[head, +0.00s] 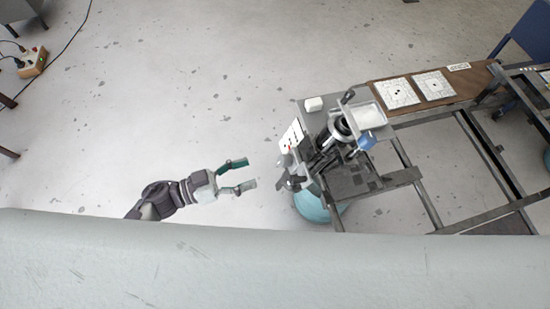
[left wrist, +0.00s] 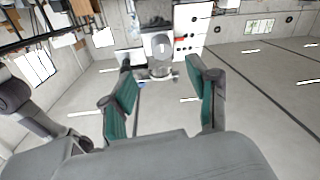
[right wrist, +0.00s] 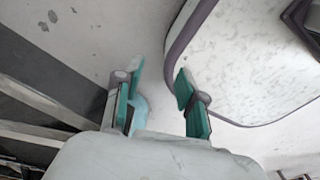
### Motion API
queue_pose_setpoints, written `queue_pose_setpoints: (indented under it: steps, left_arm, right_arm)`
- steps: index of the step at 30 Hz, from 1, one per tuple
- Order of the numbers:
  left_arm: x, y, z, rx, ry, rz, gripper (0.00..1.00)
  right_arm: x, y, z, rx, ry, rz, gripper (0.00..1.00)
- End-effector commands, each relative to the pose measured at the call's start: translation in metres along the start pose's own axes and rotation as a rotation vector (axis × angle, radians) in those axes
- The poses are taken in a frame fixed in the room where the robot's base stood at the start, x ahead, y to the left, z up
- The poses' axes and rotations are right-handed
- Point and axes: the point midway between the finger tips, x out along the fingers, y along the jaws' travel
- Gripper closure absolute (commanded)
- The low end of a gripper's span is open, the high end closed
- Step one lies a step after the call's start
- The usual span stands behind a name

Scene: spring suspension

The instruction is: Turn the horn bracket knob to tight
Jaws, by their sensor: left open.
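The suspension rig (head: 340,130) stands at the left end of the metal frame in the head view. A dark lobed knob (head: 293,183) shows on its near left side, and another dark knob (head: 347,97) at its top; I cannot tell which is the horn bracket knob, nor its setting. My left gripper (head: 250,172) is open and empty, left of the rig and apart from the near knob. In the left wrist view the rig (left wrist: 160,72) shows beyond the two fingers. My right gripper (right wrist: 158,85) is open in the right wrist view, with nothing clearly between its fingers.
A white card (head: 291,137) stands by the rig, and a small white block (head: 314,104) lies behind it. A brown board (head: 440,94) with two printed sheets is at the right. A light blue round object (head: 318,208) is under the rig.

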Motion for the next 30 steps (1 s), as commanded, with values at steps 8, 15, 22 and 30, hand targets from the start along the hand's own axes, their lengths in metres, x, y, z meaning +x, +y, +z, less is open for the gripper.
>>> queue_pose_setpoints:
  steps: [8, 15, 22, 30]
  left_arm:
    - [0.059, -0.001, -0.003, 0.000, 0.004, -0.003, 0.40]
    - [0.085, -0.001, -0.001, 0.000, 0.001, -0.004, 0.40]
    - [0.089, -0.001, 0.000, 0.000, 0.000, -0.004, 0.40]
    - [0.089, -0.001, 0.000, 0.000, 0.000, -0.004, 0.64]
  right_arm:
    - [-0.011, -0.002, -0.001, 0.000, 0.000, -0.003, 0.60]
    - [-0.014, -0.016, -0.004, 0.001, 0.003, -0.020, 0.60]
    - [-0.014, -0.016, -0.004, -0.001, 0.003, -0.020, 0.60]
    - [-0.014, -0.010, -0.003, -0.003, 0.002, -0.012, 0.60]
